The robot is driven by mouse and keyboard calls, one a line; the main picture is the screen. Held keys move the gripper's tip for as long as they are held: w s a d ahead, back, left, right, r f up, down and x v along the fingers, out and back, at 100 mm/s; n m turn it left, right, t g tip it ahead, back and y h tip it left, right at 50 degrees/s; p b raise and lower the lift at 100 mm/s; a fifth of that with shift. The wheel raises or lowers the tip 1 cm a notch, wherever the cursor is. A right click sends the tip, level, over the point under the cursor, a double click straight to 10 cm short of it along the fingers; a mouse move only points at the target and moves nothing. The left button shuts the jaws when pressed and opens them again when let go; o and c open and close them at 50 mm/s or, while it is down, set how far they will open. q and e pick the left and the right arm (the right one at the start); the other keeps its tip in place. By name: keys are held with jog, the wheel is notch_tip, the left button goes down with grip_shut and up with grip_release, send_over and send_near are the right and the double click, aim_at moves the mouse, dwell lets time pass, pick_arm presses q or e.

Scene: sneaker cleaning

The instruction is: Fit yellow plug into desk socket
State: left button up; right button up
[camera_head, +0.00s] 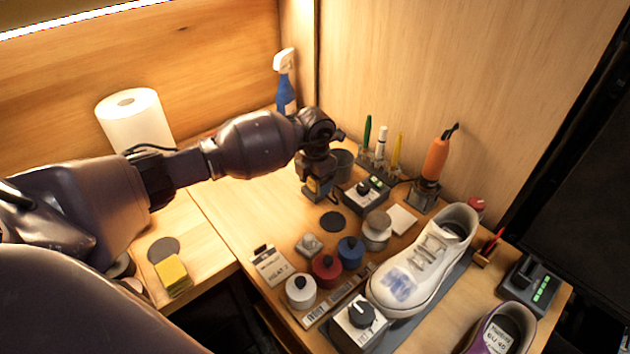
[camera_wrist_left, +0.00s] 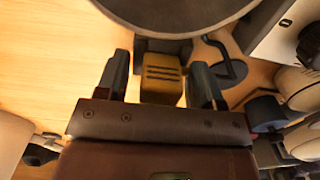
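My left gripper (camera_head: 317,194) is low over the desk, beside a dark round cup (camera_head: 343,163). In the left wrist view, its two fingers (camera_wrist_left: 159,64) stand on either side of the yellow plug (camera_wrist_left: 162,84), a small block with dark slots. A gap shows between the left finger and the plug; the right finger is very close to it. The fingers look open around it. A dark grey piece (camera_wrist_left: 165,46) sits directly beyond the plug; I cannot tell whether it is the desk socket. A black cable loops to the right of it. My right gripper is out of view.
The grey cup rim (camera_wrist_left: 178,12) is just beyond the fingers. A control box (camera_head: 366,193), a black disc (camera_head: 333,222), several paint jars and a white sneaker (camera_head: 425,262) stand to the right.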

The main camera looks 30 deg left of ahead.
pick_arm(q)
jog(key=shift+r, duration=0.25)
notch_tip(320, 180, up, 7)
jog(key=shift+r+p, duration=0.15)
jog(key=shift+p, duration=0.5)
notch_tip(320, 180, up, 4)
jog(key=shift+r, duration=0.25)
